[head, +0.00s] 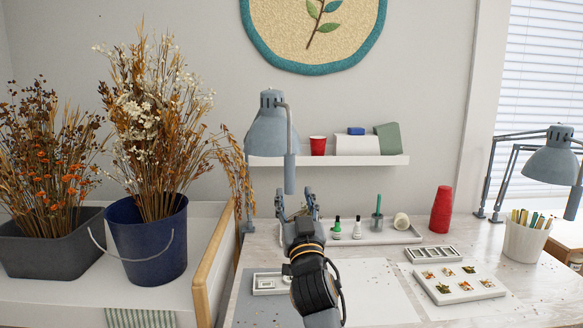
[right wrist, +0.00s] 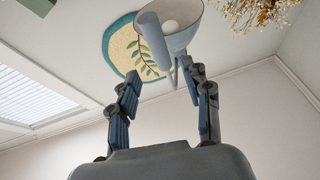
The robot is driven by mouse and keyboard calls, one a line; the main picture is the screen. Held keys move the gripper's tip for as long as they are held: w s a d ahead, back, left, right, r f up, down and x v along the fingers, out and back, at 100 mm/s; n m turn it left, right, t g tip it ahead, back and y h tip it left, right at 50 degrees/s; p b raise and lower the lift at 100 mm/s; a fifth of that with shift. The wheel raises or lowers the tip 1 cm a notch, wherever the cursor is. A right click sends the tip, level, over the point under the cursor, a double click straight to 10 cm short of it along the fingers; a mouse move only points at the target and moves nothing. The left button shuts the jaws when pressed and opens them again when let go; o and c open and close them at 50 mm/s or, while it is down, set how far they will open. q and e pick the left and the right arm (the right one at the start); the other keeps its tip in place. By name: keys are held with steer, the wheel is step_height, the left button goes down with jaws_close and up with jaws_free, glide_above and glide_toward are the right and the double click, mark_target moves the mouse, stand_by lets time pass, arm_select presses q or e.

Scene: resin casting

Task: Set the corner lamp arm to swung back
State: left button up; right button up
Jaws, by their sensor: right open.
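A blue-grey lamp (head: 268,133) hangs over the back left corner of the worktable, its shade facing down. A blue-grey cylinder (head: 289,173) hangs down at the right of its shade. My right gripper (head: 295,203) points up just below this cylinder, open and empty. In the right wrist view the lamp shade (right wrist: 183,22) and the cylinder (right wrist: 149,34) are beyond the open fingertips of the right gripper (right wrist: 160,82), and no contact shows. A second blue-grey lamp (head: 552,163) stands at the right on a jointed arm. My left gripper is out of view.
A white shelf (head: 335,160) is on the wall behind. A white tray (head: 375,237) with small bottles, red cups (head: 441,210), a mould tray (head: 460,296) and a pen cup (head: 525,242) stand on the table. A blue bucket (head: 150,245) of dried flowers is at left.

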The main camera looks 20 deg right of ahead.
mark_target(290, 175)
steer(key=p+x, duration=0.1)
steer(key=x, duration=0.7)
steer(key=shift+w+p, duration=0.25)
steer(key=shift+p, duration=0.15)
steer(key=shift+x, duration=0.75)
steer(key=shift+f, duration=0.1)
jaws_close()
steer(key=shift+d, duration=0.1)
